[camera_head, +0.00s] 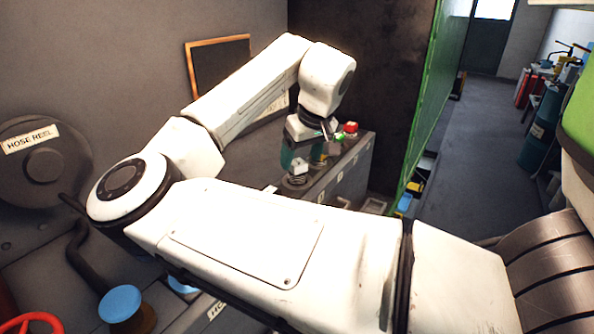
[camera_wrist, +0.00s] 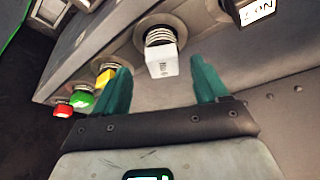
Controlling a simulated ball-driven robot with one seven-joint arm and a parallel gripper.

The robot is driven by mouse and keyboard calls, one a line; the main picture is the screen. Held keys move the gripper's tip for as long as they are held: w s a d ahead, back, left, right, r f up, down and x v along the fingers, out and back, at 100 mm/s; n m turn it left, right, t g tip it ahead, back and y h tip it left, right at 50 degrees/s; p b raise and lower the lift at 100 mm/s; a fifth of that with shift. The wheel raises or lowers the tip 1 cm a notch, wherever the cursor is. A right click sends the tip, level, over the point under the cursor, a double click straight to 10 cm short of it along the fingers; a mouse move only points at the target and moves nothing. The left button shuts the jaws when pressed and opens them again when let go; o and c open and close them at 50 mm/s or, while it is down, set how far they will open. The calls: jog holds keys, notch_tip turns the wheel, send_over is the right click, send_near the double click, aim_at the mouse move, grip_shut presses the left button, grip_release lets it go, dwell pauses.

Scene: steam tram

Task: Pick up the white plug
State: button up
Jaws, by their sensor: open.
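The white plug (camera_wrist: 162,63) is a small block with a dark printed label that I cannot read surely, on a ribbed metal neck in a dark round socket (camera_wrist: 158,30). It also shows in the head view (camera_head: 298,168), below my gripper (camera_head: 301,158). In the wrist view the two teal fingers of my gripper (camera_wrist: 160,66) are open and empty. The plug shows between their tips, with a gap on each side. I cannot tell how deep it lies between them.
Yellow (camera_wrist: 106,75), green (camera_wrist: 82,98) and red (camera_wrist: 62,109) plugs stand in a row to the left in the wrist view. A green partition (camera_head: 437,95) stands right of the grey cabinet (camera_head: 352,172).

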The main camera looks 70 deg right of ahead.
aim_at(298, 163)
jog(key=p+x, duration=0.1)
jog(key=x, duration=0.3)
jog(key=shift+w+a, duration=0.1)
jog(key=shift+a, duration=0.1)
jog(key=shift+c, duration=0.2)
grip_shut()
